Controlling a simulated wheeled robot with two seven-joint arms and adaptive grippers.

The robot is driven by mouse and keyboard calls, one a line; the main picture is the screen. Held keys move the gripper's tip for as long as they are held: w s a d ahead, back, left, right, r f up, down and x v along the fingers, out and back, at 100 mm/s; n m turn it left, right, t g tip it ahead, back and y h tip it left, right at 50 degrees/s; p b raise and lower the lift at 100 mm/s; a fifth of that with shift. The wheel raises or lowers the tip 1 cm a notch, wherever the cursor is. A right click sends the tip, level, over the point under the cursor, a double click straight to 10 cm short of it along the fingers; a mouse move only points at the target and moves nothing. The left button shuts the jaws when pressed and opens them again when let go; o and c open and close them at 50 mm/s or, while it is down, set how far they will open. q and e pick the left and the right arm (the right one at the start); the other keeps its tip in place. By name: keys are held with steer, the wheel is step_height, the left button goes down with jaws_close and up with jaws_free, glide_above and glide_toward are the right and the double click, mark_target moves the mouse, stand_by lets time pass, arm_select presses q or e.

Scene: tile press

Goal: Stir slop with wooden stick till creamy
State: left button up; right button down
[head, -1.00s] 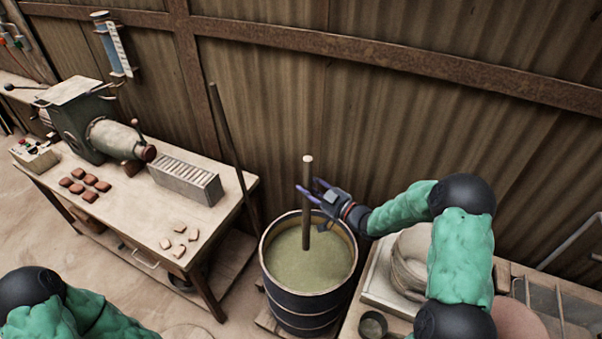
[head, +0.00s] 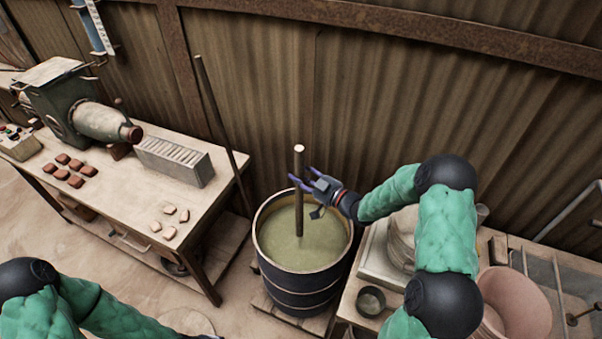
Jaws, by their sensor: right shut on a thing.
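A dark drum (head: 303,281) in the head view holds greenish slop (head: 322,247). Its surface looks mostly smooth, with faint streaks. A wooden stick (head: 299,160) with a pale top end stands nearly upright in the slop, its lower end hidden under the surface. My right gripper (head: 299,180) is shut on the stick above the drum's rim, coming in from the right.
A wooden table (head: 128,208) at left bears a green machine (head: 62,105), red tiles (head: 69,170), pale pieces (head: 169,222) and a slotted block (head: 174,161). A dark pole (head: 221,115) leans by the wall.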

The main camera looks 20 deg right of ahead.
mark_target(301, 202)
steer(key=shift+f+b, duration=5.45)
steer(key=shift+f, duration=1.45)
